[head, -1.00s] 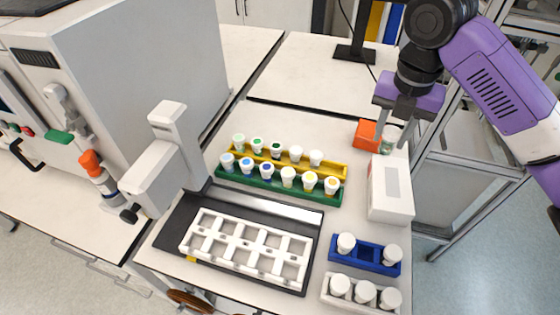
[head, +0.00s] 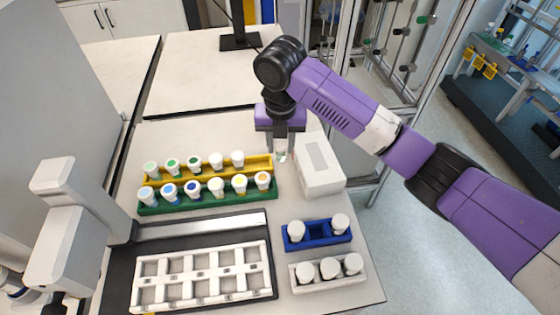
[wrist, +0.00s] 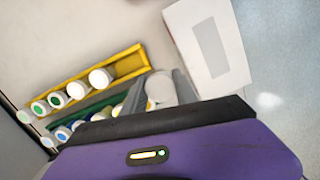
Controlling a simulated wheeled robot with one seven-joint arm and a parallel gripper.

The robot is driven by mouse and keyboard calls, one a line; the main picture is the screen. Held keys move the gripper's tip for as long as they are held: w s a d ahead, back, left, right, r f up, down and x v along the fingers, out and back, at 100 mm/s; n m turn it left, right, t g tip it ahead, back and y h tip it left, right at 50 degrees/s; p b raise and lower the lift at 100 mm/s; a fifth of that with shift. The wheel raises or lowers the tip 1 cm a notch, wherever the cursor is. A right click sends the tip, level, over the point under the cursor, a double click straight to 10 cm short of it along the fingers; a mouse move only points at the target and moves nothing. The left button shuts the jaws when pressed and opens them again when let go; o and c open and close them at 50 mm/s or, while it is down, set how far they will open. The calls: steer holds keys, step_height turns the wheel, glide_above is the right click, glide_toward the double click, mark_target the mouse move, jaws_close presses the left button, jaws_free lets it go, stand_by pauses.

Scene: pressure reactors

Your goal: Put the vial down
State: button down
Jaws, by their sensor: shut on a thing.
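My gripper (head: 281,152) is shut on a white-capped vial (wrist: 160,88), holding it upright or nearly so. In the head view the pale vial (head: 281,149) shows between the fingers, to the right of the yellow rack (head: 264,160) and left of the white box. The yellow rack holds several vials in a row, and its right end shows no vial. In the wrist view that bare yellow end (wrist: 130,66) lies just up and left of the held vial. The vial's bottom is hidden in the wrist view.
A green rack (head: 205,202) full of vials stands in front of the yellow one. The white box (head: 318,165) is close on the right. A blue rack (head: 316,240) has an empty middle; a white rack (head: 329,277) holds 3 vials. The balance-like white tray (head: 203,296) lies front left.

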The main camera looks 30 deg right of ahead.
steer(key=shift+f+p, duration=0.4)
steer(key=shift+f, duration=3.3)
steer(key=shift+f, duration=0.25)
steer(key=c, duration=1.3)
jaws_free()
steer(key=shift+s, duration=0.1)
steer(key=shift+o, duration=0.2)
